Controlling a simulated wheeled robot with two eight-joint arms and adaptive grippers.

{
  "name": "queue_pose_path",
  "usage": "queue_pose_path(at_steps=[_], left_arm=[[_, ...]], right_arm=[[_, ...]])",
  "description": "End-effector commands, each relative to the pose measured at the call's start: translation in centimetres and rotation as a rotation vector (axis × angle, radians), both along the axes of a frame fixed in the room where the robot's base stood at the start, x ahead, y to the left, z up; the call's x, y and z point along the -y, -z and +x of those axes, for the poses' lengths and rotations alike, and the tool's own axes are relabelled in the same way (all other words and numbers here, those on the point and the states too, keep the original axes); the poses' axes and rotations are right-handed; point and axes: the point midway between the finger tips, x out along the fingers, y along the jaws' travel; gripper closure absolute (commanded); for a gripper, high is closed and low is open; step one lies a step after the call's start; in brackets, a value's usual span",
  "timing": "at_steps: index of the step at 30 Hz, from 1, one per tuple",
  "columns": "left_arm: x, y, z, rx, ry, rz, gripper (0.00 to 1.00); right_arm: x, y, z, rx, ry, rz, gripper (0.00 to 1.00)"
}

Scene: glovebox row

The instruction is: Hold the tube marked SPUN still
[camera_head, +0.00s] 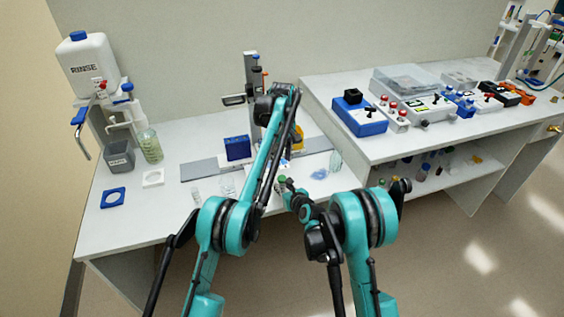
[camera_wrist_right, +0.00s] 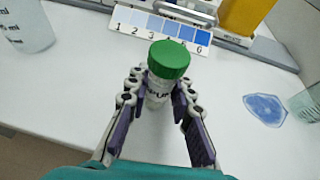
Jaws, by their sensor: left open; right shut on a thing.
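The tube marked SPUN (camera_wrist_right: 159,88) stands upright between my right gripper's fingers in the right wrist view. It has a green ribbed cap, and only part of its lettering shows. My right gripper (camera_wrist_right: 158,94) is shut on it just below the cap. In the head view the green-capped tube (camera_head: 282,179) shows small at the tip of my right gripper (camera_head: 285,185), over the front of the bench. My left gripper (camera_head: 264,112) is higher, near the vertical stand, and apart from the tube. It is open; its fingers are largely hidden by my left arm.
A numbered blue colour strip (camera_wrist_right: 165,27) lies beyond the tube. A blue translucent patch (camera_wrist_right: 264,109) lies to its right. A yellow container (camera_wrist_right: 243,14) stands behind.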

Motion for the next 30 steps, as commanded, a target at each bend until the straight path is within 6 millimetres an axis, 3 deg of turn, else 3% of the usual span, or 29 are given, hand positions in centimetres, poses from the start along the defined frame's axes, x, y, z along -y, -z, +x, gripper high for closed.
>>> queue_pose_path(at_steps=[30], left_arm=[[0.03, 0.00, 0.02, -0.005, 2.566, -0.002, 0.54]], right_arm=[[0.01, 0.00, 0.00, 0.000, 0.000, 0.000, 1.00]])
